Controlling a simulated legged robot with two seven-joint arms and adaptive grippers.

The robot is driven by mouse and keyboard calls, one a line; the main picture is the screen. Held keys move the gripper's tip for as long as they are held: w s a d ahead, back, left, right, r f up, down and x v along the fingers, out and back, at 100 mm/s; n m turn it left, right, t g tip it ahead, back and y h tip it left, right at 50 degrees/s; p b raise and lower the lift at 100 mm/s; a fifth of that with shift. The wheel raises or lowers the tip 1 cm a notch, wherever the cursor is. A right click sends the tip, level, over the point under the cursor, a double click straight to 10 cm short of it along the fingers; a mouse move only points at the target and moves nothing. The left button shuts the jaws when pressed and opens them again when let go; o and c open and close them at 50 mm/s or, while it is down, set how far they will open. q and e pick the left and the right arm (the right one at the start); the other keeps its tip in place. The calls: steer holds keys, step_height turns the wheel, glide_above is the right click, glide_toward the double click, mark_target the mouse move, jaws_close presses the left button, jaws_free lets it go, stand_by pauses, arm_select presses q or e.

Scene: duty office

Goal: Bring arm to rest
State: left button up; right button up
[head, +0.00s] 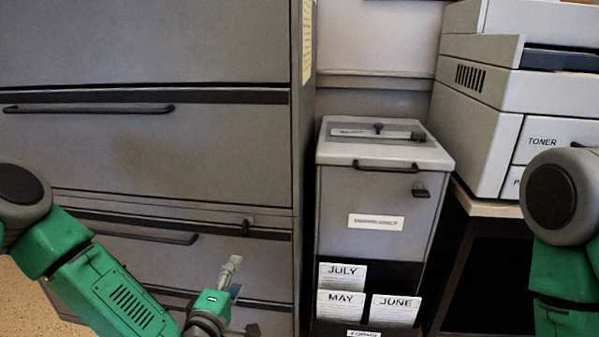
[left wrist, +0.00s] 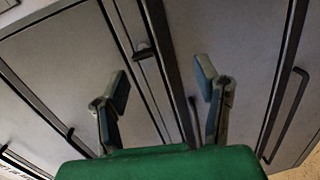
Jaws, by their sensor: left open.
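My left arm (head: 115,290) is green and grey and comes in from the left in the head view. My left gripper (head: 232,275) is in front of the lower drawers of the grey filing cabinet (head: 150,150). In the left wrist view its two fingers (left wrist: 162,80) are spread apart with nothing between them, and cabinet drawer fronts lie beyond. My right arm (head: 560,220) shows at the right edge of the head view; its gripper is out of the frame.
A grey box cabinet (head: 375,190) with a black handle stands right of the filing cabinet. Cards marked JULY (head: 342,275), MAY (head: 341,305) and JUNE (head: 394,310) sit in its front pocket. A printer (head: 480,130) rests on a table (head: 485,205) at the right.

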arm_select(q)
steer(key=s+d+f+m+g+h, duration=0.2)
steer(key=s+d+f+m+g, duration=0.3)
steer(key=s+f, duration=0.3)
steer(key=s+a+f+m+g, duration=0.3)
steer(key=s+f+m, duration=0.1)
steer(key=s, duration=0.3)
steer(key=s+a+f+m+g, duration=0.2)
steer(key=s+f+m+g, duration=0.2)
steer(key=s, duration=0.3)
steer(key=s+a+m+g+y+p, duration=0.1)
steer(key=s+a+m+g+y, duration=0.3)
steer(key=s+a, duration=0.7)
step_height(320, 180, up, 13)
steer(key=d+p, duration=0.1)
steer(key=p, duration=1.1)
steer(key=shift+s+d+f+p, duration=0.15)
steer(key=shift+s+d+p, duration=0.15)
steer(key=shift+s+d, duration=0.1)
